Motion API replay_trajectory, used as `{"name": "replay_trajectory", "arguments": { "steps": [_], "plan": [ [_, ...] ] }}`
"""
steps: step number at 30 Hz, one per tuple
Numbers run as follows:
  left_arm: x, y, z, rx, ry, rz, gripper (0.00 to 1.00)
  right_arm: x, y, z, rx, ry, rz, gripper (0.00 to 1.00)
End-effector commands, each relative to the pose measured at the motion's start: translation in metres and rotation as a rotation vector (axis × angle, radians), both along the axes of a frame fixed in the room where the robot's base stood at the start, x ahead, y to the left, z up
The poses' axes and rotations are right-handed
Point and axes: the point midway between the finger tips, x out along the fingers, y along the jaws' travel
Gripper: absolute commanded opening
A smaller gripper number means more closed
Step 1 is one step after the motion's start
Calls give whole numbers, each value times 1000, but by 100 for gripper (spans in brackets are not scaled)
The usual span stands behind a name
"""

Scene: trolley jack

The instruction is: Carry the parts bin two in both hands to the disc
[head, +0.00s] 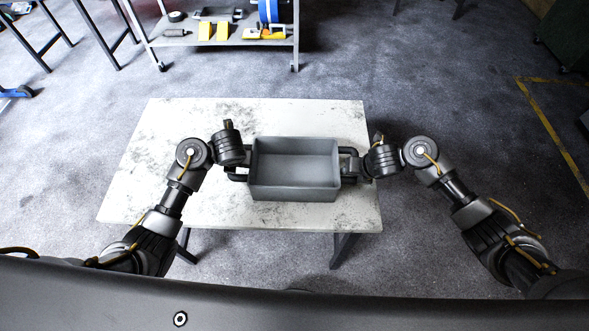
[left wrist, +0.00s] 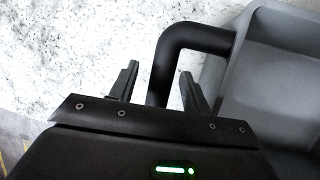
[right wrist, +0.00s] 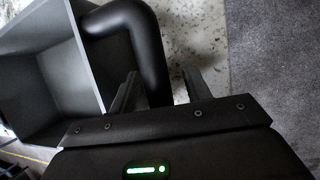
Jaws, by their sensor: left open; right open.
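The parts bin (head: 295,190) is a grey, empty open box on the white speckled table (head: 200,115). It has a dark bent handle at each side. The left handle (left wrist: 195,36) runs down between the fingers of my left gripper (left wrist: 160,72), which is open around it. The right handle (right wrist: 140,40) comes down between the fingers of my right gripper (right wrist: 160,73), also open. In the head view both sets of fingertips are largely hidden by the wrists. I cannot make out a disc with certainty in any view.
Grey floor is open to the right, with a yellow line (head: 555,133) there.

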Motion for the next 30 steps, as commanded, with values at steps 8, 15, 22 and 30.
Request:
{"name": "replay_trajectory", "arguments": {
  "steps": [8,15,22,30],
  "plan": [
    [0,0,0,0,-1,0,32,0,0,0,0,0,0,32],
    [0,0,0,-1,-1,-1,1,0,0,0,0,0,0,1],
    [0,0,1,-1,-1,-1,0,0,0,0,0,0,0,0],
    [1,-1,2,-1,-3,-1,0,1,0,2,1,-2,0,0]
  ]
}}
